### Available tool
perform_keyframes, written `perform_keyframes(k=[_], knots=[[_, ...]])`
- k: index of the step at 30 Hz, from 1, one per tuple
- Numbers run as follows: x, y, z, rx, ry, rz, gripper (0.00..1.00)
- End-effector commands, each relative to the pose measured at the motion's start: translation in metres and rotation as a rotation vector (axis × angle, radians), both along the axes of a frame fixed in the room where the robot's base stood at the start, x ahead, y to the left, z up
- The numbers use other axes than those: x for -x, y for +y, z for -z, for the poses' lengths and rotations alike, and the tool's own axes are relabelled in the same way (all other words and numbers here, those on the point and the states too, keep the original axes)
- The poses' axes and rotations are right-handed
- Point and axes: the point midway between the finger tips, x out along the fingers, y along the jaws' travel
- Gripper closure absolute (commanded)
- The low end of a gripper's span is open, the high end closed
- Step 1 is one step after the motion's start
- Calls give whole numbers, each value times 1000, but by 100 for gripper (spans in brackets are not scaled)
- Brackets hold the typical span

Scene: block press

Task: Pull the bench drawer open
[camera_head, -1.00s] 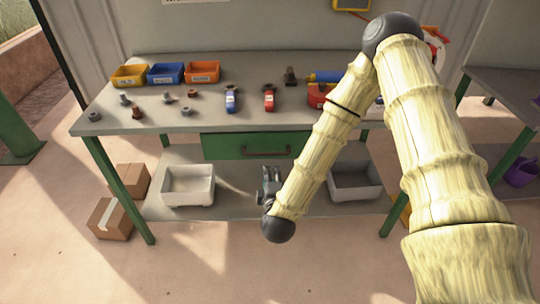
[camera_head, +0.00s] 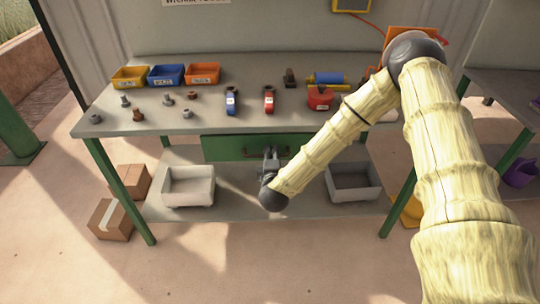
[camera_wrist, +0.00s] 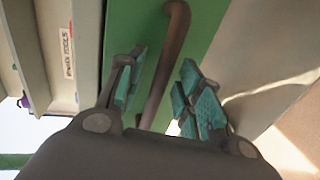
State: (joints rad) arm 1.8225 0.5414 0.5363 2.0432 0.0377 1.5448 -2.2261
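The bench drawer has a green front (camera_head: 222,148) under the tabletop and looks shut, flush with the bench. Its dark handle (camera_head: 247,153) is partly hidden behind my gripper (camera_head: 270,152), which is at the handle's right part. In the wrist view the brown handle bar (camera_wrist: 163,84) runs up the middle across the green drawer front (camera_wrist: 208,22). My gripper (camera_wrist: 164,68) is open there, with one teal-padded finger on each side of the bar in the picture. I cannot tell whether either finger touches it.
The grey bench top (camera_head: 300,115) carries bins, small parts and tools. Below, a white tray (camera_head: 187,186) and a grey tray (camera_head: 353,182) stand on the lower shelf (camera_head: 235,208). Cardboard boxes (camera_head: 112,219) lie at the left. The floor in front is clear.

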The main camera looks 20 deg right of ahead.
Motion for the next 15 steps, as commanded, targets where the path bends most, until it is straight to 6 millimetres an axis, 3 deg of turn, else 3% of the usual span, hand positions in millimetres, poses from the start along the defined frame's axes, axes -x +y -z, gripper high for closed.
perform_keyframes(k=[12, 13, 15], knots=[[-7, -2, 2, 0, 1, -1, 65], [-7, -2, 2, 0, 1, -1, 66], [-7, -2, 2, 0, 1, -1, 79]])
